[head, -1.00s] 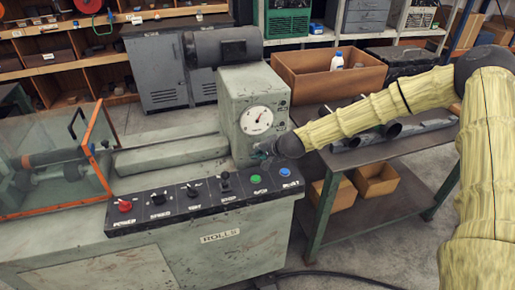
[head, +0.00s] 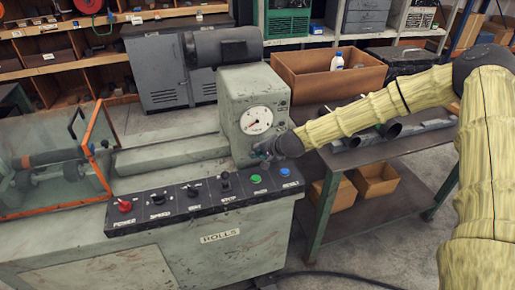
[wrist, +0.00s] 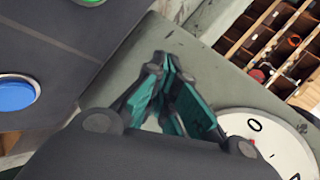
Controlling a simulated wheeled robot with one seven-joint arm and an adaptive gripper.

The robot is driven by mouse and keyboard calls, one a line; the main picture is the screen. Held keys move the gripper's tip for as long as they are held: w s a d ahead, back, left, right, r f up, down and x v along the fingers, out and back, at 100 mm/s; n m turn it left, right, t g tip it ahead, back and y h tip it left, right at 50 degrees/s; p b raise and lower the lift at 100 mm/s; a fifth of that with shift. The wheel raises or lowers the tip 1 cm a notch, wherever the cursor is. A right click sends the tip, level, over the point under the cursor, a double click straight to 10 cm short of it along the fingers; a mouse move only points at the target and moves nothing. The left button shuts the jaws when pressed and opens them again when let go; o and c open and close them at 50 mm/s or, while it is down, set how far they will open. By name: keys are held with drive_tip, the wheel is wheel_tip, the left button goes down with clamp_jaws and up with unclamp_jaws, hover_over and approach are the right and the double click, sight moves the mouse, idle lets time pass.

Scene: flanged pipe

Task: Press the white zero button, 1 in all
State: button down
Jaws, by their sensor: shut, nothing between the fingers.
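My gripper (head: 261,150) is at the front of the grey-green machine head, just below the round white dial (head: 256,120). In the wrist view its teal fingers (wrist: 163,62) are closed together with nothing between them, tips close to the grey-green housing. I cannot tell whether they touch it. The dial also shows in the wrist view (wrist: 272,140), with a 0 on its face and a small red spot near its edge, partly behind my gripper. I cannot make out a white zero button in either view; it may be hidden by my gripper.
The control panel (head: 145,222) below carries a red knob (head: 124,205), several black switches, a green button (head: 256,179) and a blue button (head: 285,172). A clear orange-edged guard (head: 92,140) covers rollers at the left. A table with pipes (head: 395,130) stands at the right.

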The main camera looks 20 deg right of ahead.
drive_tip(key=shift+s, duration=0.75)
drive_tip(key=shift+s+d, duration=0.15)
drive_tip(key=shift+s, duration=2.35)
